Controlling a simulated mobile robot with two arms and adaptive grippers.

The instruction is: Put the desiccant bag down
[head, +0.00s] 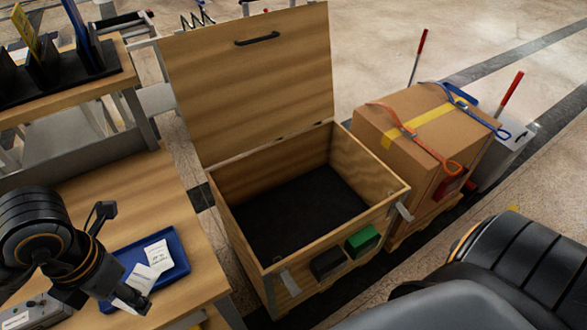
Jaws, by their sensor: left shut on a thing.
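My left gripper (135,296) reaches in from the left, low over the blue tray (183,264) on the wooden bench. It is shut on a small white desiccant bag (141,278), whose printed face shows beside the fingertips. Another white bag (158,255) lies in the tray, close to the held one. I cannot tell whether the held bag touches the tray floor. The gripper and arm hide the tray's left part. My right gripper is out of the picture.
An open wooden crate (395,190) with a dark floor stands right of the bench, its lid (250,85) raised. Black and green boxes (362,240) sit on its front. A strapped cardboard box (385,125) stands behind right. A small grey device (38,312) is at the bench's lower left.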

